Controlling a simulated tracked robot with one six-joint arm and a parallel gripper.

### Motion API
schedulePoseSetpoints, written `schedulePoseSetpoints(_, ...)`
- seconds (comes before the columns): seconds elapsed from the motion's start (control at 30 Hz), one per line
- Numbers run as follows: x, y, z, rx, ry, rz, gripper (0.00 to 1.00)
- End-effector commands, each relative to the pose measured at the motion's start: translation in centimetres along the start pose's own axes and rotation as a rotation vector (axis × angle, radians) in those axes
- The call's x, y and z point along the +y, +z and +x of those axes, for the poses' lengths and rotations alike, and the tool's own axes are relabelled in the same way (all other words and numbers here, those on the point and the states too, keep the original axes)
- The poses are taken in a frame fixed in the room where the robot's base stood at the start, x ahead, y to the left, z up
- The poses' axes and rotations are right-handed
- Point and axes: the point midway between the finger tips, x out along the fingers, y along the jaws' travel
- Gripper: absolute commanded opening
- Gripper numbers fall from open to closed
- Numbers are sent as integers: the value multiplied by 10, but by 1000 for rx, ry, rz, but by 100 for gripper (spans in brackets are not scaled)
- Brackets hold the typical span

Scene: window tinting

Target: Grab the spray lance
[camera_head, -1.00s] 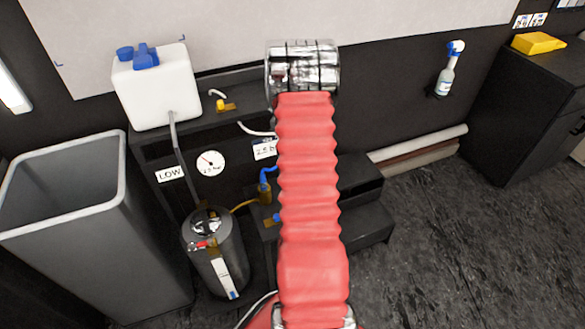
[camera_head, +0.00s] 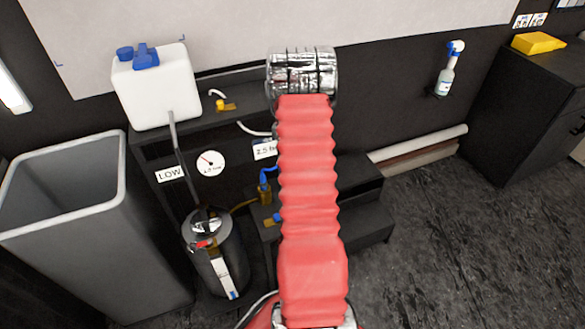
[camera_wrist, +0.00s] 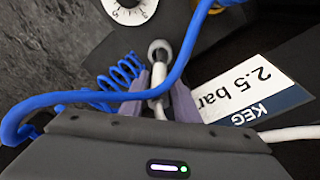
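My gripper (camera_wrist: 158,90) shows in the wrist view as two lavender fingers that stand apart, with a thin white stem (camera_wrist: 158,108) between them. A grey rounded ring or knob (camera_wrist: 158,48) lies just beyond the fingertips. I cannot tell whether the fingers touch the stem, or whether it belongs to the spray lance. No spray lance can be made out for certain in either view. In the head view my red-sleeved arm hides the gripper and part of the black stepped stand (camera_head: 360,185).
A blue hose (camera_wrist: 90,97) crosses close in front of the fingers, with a blue coil beside it. A keg label (camera_wrist: 245,95) is at right. The head view shows a dark keg (camera_head: 205,262), white tank (camera_head: 155,90), grey bin (camera_head: 120,215), spray bottle (camera_head: 445,80) and open floor at right.

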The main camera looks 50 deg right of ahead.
Motion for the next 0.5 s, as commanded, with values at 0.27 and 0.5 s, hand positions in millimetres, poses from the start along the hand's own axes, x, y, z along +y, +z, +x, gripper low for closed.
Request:
schedulePoseSetpoints(0.27, 0, 0, 0, 0, 0, 0, 8)
schedulePoseSetpoints(0.5, 0, 0, 0, 0, 0, 0, 0)
